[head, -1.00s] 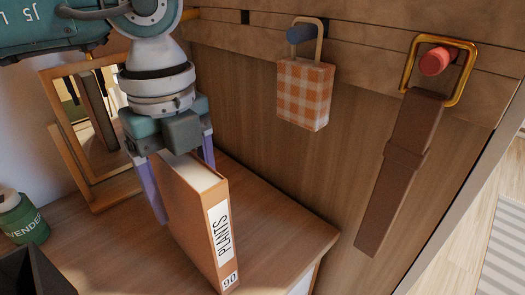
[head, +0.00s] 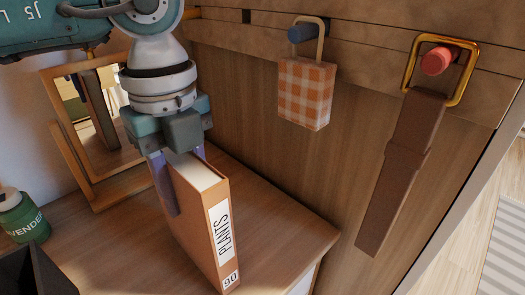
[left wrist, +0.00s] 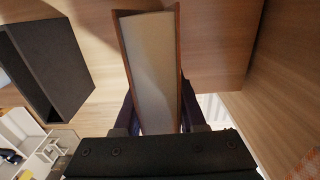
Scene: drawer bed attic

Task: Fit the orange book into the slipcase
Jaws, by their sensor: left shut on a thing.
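The orange book (head: 200,225), with "PLANTS" and "90" on its white spine label, stands upright on the wooden surface. My left gripper (head: 183,172) comes from above and is shut on the book, one finger along each cover. In the left wrist view the book's pale page edge (left wrist: 152,65) lies between the fingers (left wrist: 155,115). A dark, open-sided box that looks like the slipcase (left wrist: 62,62) is left of the book there. It also shows, cut off, at the head view's lower left corner (head: 35,275). My right gripper is not in view.
A framed mirror (head: 68,135) stands behind the book. A green jar (head: 22,220) is at the left. A wooden panel to the right carries a checkered bag (head: 305,92) and a brown belt (head: 400,170) on pegs. The surface right of the book is clear.

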